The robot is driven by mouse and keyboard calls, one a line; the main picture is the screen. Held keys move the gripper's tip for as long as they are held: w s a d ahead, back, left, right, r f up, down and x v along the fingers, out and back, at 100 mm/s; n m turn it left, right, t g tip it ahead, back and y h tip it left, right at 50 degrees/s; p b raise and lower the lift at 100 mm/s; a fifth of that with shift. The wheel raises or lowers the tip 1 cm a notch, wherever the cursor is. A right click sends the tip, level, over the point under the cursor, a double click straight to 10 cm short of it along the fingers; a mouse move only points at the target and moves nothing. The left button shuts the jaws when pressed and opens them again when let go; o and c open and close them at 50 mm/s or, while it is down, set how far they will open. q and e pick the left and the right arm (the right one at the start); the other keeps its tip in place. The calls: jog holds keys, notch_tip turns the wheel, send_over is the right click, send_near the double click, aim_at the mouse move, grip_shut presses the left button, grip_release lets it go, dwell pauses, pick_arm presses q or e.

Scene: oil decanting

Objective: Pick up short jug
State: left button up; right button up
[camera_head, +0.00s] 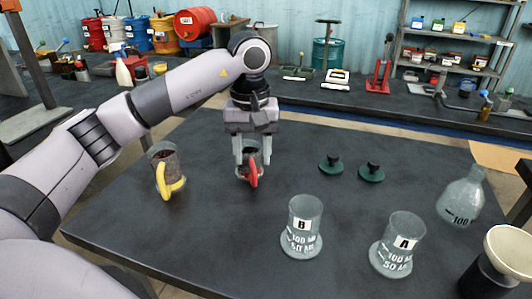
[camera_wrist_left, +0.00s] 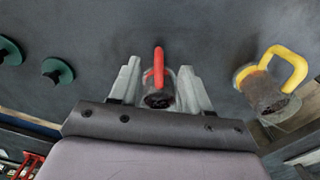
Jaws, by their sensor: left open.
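A short jug with a red handle (camera_head: 253,171) stands on the dark table, with dark contents visible inside. My left gripper (camera_head: 252,158) points down over it, fingers open on either side of the jug. In the left wrist view the jug (camera_wrist_left: 158,88) sits between the two fingertips (camera_wrist_left: 159,82), with its red handle toward the top of the picture. I cannot tell whether the fingers touch it. A taller jug with a yellow handle (camera_head: 168,172) stands to the left and also shows at the right of the wrist view (camera_wrist_left: 270,92). My right gripper is not in view.
Glass beaker B (camera_head: 302,228) and beaker A (camera_head: 398,246) stand at the front right. A flask (camera_head: 461,197) and a funnel (camera_head: 510,252) are at the right edge. Two dark green lids (camera_head: 331,165) (camera_head: 371,173) lie right of the gripper. The table's front left is clear.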

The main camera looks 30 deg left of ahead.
aim_at(253, 168)
pick_arm(q)
jog(key=shift+w, duration=0.35)
jog(key=shift+w+f, duration=0.1)
jog(key=shift+f, duration=0.1)
jog(key=f, duration=0.4)
jog(key=f+p, duration=0.1)
jog(key=shift+s+a+f, duration=0.2)
jog(key=shift+s+f, duration=0.1)
jog(key=shift+f, duration=0.55)
grip_shut()
